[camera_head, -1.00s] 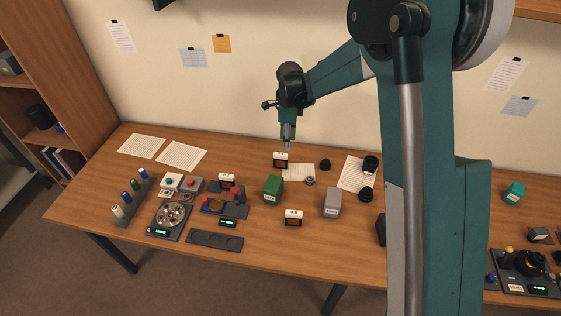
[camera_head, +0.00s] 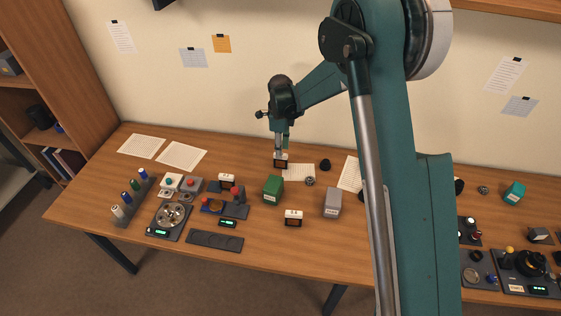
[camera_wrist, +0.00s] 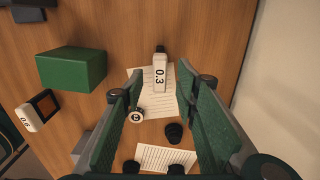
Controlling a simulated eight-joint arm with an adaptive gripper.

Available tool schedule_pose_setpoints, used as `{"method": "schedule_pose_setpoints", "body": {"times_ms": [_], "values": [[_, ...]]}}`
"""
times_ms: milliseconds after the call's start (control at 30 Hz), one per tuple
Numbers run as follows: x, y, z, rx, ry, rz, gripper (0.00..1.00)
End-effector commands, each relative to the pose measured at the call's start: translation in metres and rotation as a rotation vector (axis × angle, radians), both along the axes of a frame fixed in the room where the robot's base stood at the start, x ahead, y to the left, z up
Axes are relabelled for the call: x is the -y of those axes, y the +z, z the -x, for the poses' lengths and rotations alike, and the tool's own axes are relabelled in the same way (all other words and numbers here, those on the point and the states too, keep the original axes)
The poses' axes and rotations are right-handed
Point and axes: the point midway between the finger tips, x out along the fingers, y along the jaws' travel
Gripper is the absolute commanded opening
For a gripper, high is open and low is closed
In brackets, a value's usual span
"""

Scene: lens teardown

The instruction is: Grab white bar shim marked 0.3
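The white bar shim marked 0.3 (camera_wrist: 160,76) shows in the wrist view, label up, in line with the gap between my fingers. In the head view the same white block with a dark front (camera_head: 281,162) stands at the back middle of the table, by a paper sheet. My gripper (camera_head: 280,150) points down just above it and partly overlaps its top. In the wrist view my gripper (camera_wrist: 160,84) has its two green fingers spread either side of the shim, with no contact I can make out. How far the tips are above it is unclear.
A green box (camera_head: 273,189) stands in front of the shim. Another white-topped block (camera_head: 293,217) and a grey box (camera_head: 332,202) stand nearer the front. A black cap (camera_head: 325,165) and small ring (camera_head: 310,181) lie to the right.

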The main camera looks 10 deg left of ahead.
Motion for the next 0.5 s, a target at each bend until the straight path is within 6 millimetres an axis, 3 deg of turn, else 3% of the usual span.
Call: {"method": "schedule_pose_setpoints", "body": {"times_ms": [167, 500], "values": [[-0.0001, -0.0112, -0.0004, 0.000, 0.000, 0.000, 0.30], [0.0000, -0.0126, -0.0002, 0.000, 0.000, 0.000, 0.30]]}}
